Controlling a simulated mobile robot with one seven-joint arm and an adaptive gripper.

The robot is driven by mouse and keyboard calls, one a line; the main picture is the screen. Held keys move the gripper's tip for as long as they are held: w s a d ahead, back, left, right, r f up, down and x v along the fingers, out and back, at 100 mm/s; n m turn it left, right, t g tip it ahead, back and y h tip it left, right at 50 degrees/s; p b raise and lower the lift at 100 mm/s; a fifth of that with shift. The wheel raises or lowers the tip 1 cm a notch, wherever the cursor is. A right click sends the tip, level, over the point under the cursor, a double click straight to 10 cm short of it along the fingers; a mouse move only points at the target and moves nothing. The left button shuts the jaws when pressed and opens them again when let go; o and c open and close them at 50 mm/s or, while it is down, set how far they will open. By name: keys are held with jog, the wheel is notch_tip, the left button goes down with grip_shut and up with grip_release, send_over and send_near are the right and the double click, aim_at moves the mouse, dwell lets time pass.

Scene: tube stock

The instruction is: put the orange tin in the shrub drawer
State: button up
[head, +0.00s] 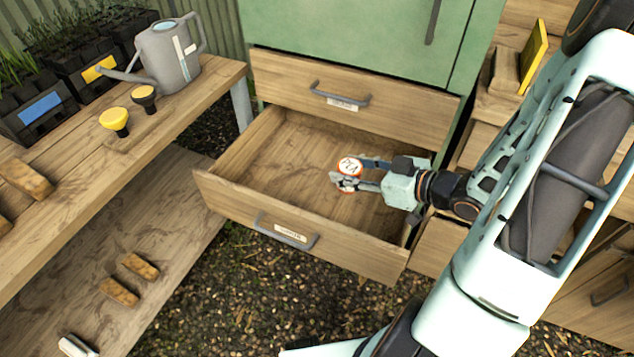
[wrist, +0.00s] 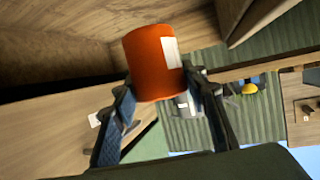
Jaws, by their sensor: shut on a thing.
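The orange tin (wrist: 150,62) is held between the two fingers of my gripper (wrist: 170,100), with a white label on its side. In the head view the tin (head: 349,168) shows a white top with dark marks and an orange rim. My gripper (head: 358,174) is shut on it, over the right half of an open wooden drawer. The open lower drawer (head: 275,165) looks empty inside. Its front carries a grey handle and a small label (head: 290,233) whose text is too small to read. I cannot tell how high the tin is above the drawer floor.
A closed drawer (head: 400,110) sits right above the open one, under a green cabinet (head: 340,35). At left, a wooden bench (head: 165,125) holds a grey watering can (head: 170,58), plant trays and yellow-topped items. Wooden blocks (head: 118,291) lie on its lower shelf.

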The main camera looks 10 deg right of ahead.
jog(key=w+a+f+b, duration=0.1)
jog(key=w+a+f, duration=0.1)
jog(key=w+f, duration=0.1)
jog(key=w+a+f+b, duration=0.2)
jog(key=w+a, duration=0.1)
jog(key=w+a+f+b, duration=0.2)
jog(key=w+f, duration=0.1)
jog(key=shift+w+a+f, duration=0.1)
jog(key=shift+a+f, duration=0.25)
jog(key=shift+w+a+f+b, duration=0.15)
jog(key=shift+f+b, duration=0.35)
jog(key=shift+f, duration=0.4)
jog(key=shift+w+f+b, duration=0.1)
jog(key=shift+f+b, duration=0.35)
jog(key=shift+f, duration=0.45)
jog(key=shift+f, duration=0.2)
jog(key=o, duration=1.2)
jog(key=shift+o, duration=0.2)
jog(key=shift+r, duration=0.15)
